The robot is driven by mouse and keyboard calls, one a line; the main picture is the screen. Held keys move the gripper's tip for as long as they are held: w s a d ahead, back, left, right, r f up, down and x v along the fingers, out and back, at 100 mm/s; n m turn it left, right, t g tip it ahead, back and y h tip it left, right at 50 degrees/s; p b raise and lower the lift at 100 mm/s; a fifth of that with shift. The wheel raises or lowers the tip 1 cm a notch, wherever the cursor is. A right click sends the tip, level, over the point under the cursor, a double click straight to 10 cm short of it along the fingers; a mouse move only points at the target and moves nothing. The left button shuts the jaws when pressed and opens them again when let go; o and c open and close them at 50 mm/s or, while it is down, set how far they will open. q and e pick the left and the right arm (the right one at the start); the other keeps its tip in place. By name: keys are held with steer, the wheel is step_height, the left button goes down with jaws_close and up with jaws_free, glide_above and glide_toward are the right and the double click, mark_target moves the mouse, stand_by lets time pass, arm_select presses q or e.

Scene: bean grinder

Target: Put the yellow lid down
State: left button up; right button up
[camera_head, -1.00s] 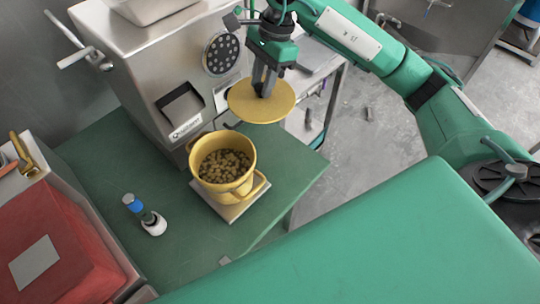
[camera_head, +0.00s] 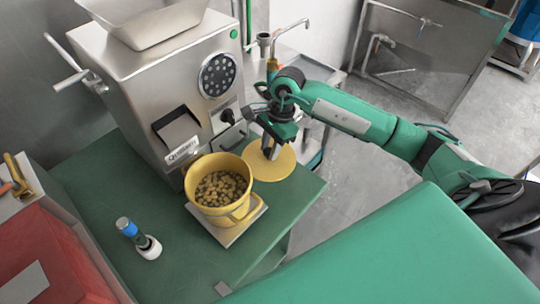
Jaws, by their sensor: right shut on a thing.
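The yellow lid (camera_head: 277,168) is a flat round disc at the right of the bean container, low over or on the green table top; I cannot tell whether it touches. My right gripper (camera_head: 268,150) is shut on the lid from above, at its upper side. The yellow container (camera_head: 202,206) stands open, full of beans, just left of the lid, and its rim overlaps the lid's left edge in the picture. My left gripper is not in view.
The container stands on a pale square plate (camera_head: 257,214) on the green table (camera_head: 190,262). The steel grinder (camera_head: 125,90) rises behind it. A blue-and-white tool (camera_head: 147,246) stands front left. A red box (camera_head: 45,250) is at far left. Table space at the front is free.

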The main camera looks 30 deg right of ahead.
step_height(320, 180, down, 4)
steer(key=shift+f+p, duration=0.25)
steer(key=shift+p, duration=0.1)
steer(key=shift+f, duration=0.5)
steer(key=o, duration=1)
steer(key=shift+c, duration=0.2)
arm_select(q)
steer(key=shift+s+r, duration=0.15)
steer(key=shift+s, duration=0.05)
arm_select(e)
steer(key=shift+o, duration=0.2)
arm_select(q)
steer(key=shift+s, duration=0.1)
